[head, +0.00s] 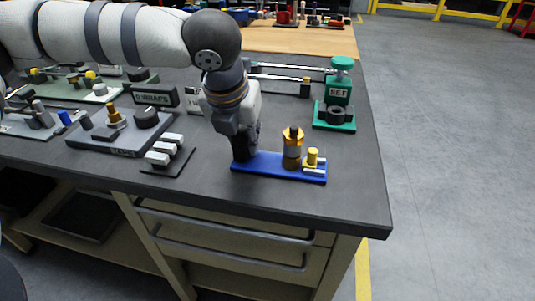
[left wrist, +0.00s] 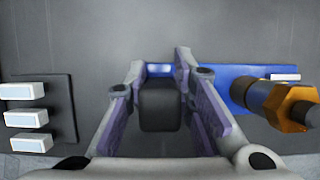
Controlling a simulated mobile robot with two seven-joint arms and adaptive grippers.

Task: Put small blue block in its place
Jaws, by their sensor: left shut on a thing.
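My left gripper (head: 243,150) is lowered at the left end of a blue base plate (head: 262,164). In the left wrist view, the gripper (left wrist: 160,100) is shut on a dark grey block (left wrist: 160,108) that sits between its fingers. The blue plate (left wrist: 240,75) shows behind and to the right of the fingers. Whether the dark block rests on the plate is hard to tell. A small blue block (head: 65,117) shows at the far left on a grey tray, away from the gripper. My right gripper is not in view.
A brass-coloured fitting (head: 292,140) and a yellow knob (head: 312,156) stand on the blue plate. A dark pad with several white blocks (head: 165,149) lies left of the gripper. A green stand (head: 338,92) is behind right. The table's right front corner is clear.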

